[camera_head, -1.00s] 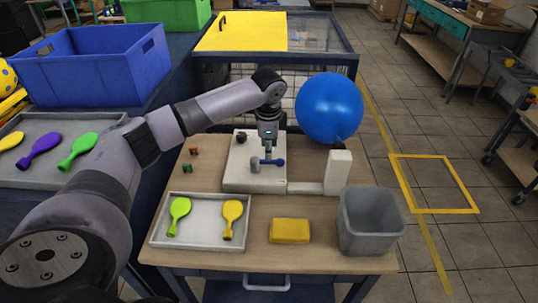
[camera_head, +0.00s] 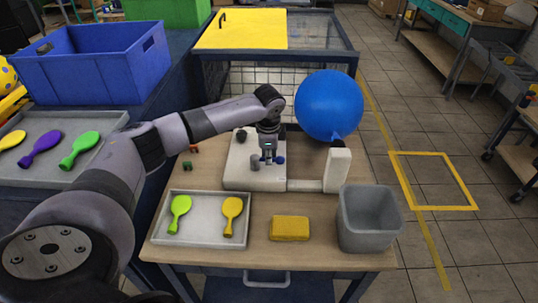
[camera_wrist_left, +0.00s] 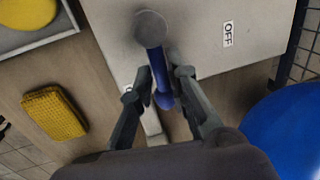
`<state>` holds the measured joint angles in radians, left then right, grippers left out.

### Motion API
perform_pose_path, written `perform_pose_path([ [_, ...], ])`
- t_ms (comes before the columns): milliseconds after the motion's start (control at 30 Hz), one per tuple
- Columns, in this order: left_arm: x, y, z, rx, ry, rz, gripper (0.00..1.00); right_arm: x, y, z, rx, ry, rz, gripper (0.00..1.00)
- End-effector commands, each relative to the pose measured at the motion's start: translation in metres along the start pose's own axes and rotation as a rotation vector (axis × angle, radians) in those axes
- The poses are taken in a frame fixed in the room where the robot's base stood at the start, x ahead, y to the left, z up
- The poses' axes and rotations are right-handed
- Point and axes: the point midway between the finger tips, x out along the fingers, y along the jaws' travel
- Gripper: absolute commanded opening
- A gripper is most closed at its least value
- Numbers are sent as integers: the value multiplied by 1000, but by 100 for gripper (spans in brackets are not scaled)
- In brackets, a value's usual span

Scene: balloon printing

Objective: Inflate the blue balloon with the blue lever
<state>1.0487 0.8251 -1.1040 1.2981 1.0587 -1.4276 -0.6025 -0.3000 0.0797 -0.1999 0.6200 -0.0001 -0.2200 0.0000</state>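The round, inflated blue balloon (camera_head: 329,105) sits on the white upright nozzle post (camera_head: 338,168) at the right of the white machine (camera_head: 243,175). The blue lever (camera_wrist_left: 157,65) runs from a round grey knob (camera_wrist_left: 153,27) on the machine; in the head view its blue end (camera_head: 280,160) points right. My left gripper (camera_head: 268,158) is low over the lever. In the wrist view its fingers (camera_wrist_left: 162,78) stand apart on either side of the lever, with a small gap visible at the left finger. The balloon (camera_wrist_left: 285,130) also shows there. My right gripper is out of view.
A grey tray (camera_head: 205,243) holds a green and a yellow balloon. A yellow sponge (camera_head: 290,228) and a grey bin (camera_head: 370,220) stand at the front right. An OFF label (camera_wrist_left: 228,34) is on the machine; another label is mostly hidden by my left finger.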

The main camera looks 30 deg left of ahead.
Motion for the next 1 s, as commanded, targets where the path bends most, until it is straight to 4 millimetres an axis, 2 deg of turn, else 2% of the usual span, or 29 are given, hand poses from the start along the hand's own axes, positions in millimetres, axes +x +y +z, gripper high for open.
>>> perform_pose_path([
  [200, 0, 0, 0, 0, 0, 0, 0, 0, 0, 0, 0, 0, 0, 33],
  [1000, -1, -1, 0, -27, -5, 1, 0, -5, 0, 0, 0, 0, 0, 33],
])
